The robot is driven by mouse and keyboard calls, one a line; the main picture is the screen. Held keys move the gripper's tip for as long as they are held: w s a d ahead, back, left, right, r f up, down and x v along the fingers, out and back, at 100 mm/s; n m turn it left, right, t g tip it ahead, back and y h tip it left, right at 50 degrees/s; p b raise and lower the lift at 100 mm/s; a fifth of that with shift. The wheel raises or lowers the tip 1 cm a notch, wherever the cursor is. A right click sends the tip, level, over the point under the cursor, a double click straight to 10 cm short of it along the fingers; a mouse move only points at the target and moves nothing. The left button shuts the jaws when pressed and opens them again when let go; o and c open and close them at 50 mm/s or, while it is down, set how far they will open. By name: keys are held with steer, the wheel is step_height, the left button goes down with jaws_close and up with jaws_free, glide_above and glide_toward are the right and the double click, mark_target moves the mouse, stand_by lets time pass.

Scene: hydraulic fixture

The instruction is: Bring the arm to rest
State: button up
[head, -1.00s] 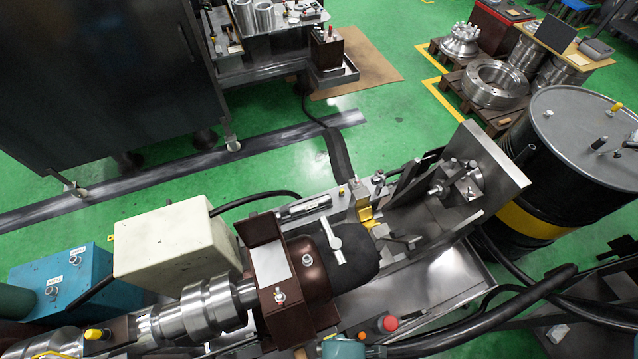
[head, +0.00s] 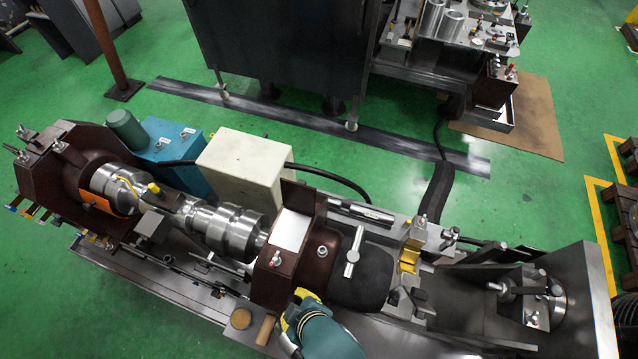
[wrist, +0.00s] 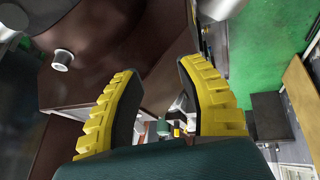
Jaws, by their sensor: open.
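My gripper (wrist: 157,68) shows in the wrist view with its two yellow ribbed fingers spread apart and nothing between them. Its teal body fills the bottom of that view. Behind the fingers is a dark brown surface with a light bolt head (wrist: 62,60). In the head view the teal and yellow end of my arm (head: 318,335) is at the bottom middle, in front of the hydraulic fixture's brown clamp block (head: 278,270). I cannot tell the exact gap between my gripper and the fixture.
The long fixture crosses the head view, with steel cylinders (head: 225,228), a brown left end housing (head: 50,165) and a steel end plate (head: 585,290). A white box (head: 243,165) and a blue box (head: 170,150) stand behind it. Green floor (head: 330,160) lies open beyond.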

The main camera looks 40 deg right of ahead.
steer(key=w+r+m+t, duration=0.1)
steer(key=w+r+t, duration=0.3)
steer(key=w+r, duration=0.55)
steer(key=w+r+m+t, duration=0.1)
steer(key=w+r+t, duration=0.35)
steer(key=r, duration=1.05)
steer(key=s+d+r+m+t+p, duration=0.1)
steer(key=r+t+p, duration=0.3)
steer(key=r, duration=1.6)
steer(key=s+d+r+m+t+p, duration=0.1)
steer(key=r+t+p, duration=0.3)
steer(key=r+p, duration=0.8)
step_height(320, 180, up, 8)
steer(key=shift+s+d+r+m+h, duration=0.2)
steer(key=shift+s+m+h, duration=0.15)
steer(key=shift+s, duration=0.45)
